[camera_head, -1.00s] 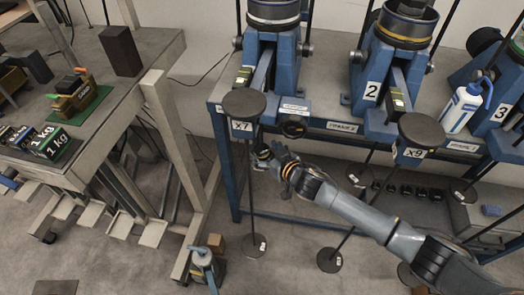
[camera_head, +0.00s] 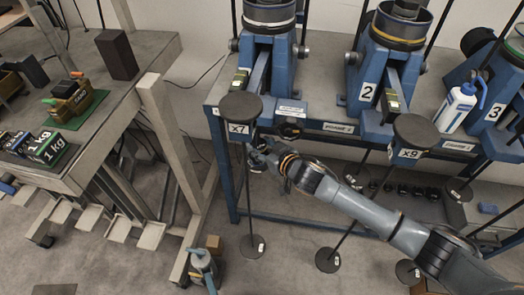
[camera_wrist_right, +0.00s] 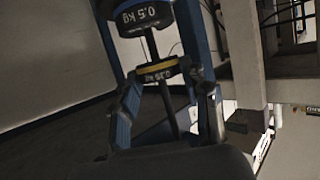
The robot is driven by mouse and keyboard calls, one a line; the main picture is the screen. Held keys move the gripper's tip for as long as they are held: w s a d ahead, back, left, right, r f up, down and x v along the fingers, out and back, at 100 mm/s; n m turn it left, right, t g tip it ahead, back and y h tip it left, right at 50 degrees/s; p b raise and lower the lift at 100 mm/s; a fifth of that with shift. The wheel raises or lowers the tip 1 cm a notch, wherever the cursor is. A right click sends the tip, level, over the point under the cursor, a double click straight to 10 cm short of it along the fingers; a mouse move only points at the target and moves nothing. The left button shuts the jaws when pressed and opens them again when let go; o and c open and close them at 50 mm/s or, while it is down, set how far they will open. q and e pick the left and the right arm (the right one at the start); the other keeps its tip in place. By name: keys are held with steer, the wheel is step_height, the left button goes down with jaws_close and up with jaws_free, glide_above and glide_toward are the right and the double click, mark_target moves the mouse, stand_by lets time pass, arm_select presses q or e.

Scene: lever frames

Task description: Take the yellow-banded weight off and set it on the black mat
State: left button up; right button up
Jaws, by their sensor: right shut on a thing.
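In the right wrist view the yellow-banded weight (camera_wrist_right: 158,72) is black with a yellow edge and white lettering. A dark rod passes by its middle. My right gripper (camera_wrist_right: 165,80) is shut on this weight, one finger on each side. A wider black 0.5 kg weight (camera_wrist_right: 146,17) shows above it in that view, apart from it. In the head view my right gripper (camera_head: 262,153) is beside the rod under the x7 plate (camera_head: 240,106); the weight in it is mostly hidden. A dark flat rectangle (camera_head: 55,289) at the bottom edge may be the black mat. My left gripper is out of view.
The blue bench (camera_head: 300,226) carries several lever frames. The x9 plate (camera_head: 418,130) and its rod stand right of my gripper.

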steer(key=s+d, duration=1)
steer(key=s, duration=0.5)
steer(key=shift+r, duration=0.3)
steer(key=shift+r, duration=0.2)
steer(key=shift+s+d+p, duration=0.25)
steer(key=shift+s+d, duration=0.3)
steer(key=shift+s, duration=0.25)
steer(key=shift+s+d+p, duration=0.25)
steer(key=shift+s+d, duration=0.3)
steer(key=shift+s, duration=0.3)
steer(key=shift+s+d+p, duration=0.25)
steer(key=shift+s+d, duration=0.3)
steer(key=shift+s, duration=0.25)
